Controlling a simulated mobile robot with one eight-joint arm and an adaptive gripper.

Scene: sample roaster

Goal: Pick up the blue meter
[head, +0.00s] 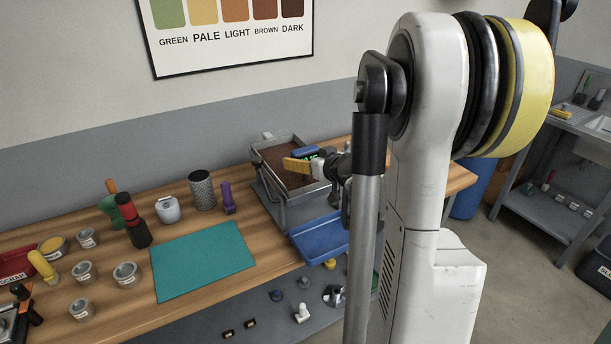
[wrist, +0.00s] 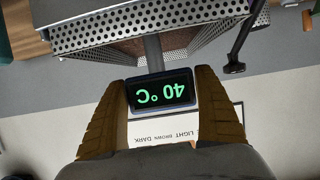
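The blue meter (head: 305,151) is at the perforated tray on the bench in the head view, partly hidden by my gripper. In the wrist view the meter (wrist: 161,91) sits between my two fingertips, its green display reading 40 °C upside down. A grey stem runs from it toward the tray. My gripper (wrist: 161,88) has its tan fingers parted, one along each side of the meter. The finger edges line up with the meter's sides, but I cannot tell whether they press on it. In the head view, one yellow finger of my gripper (head: 309,163) shows beside the meter.
The metal tray (head: 283,203) holds brown material. A blue tray (head: 317,238) lies in front of it. A teal mat (head: 203,262) and several jars are to the left on the wooden bench (head: 190,230). A thin black arm (wrist: 243,40) is right of the meter.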

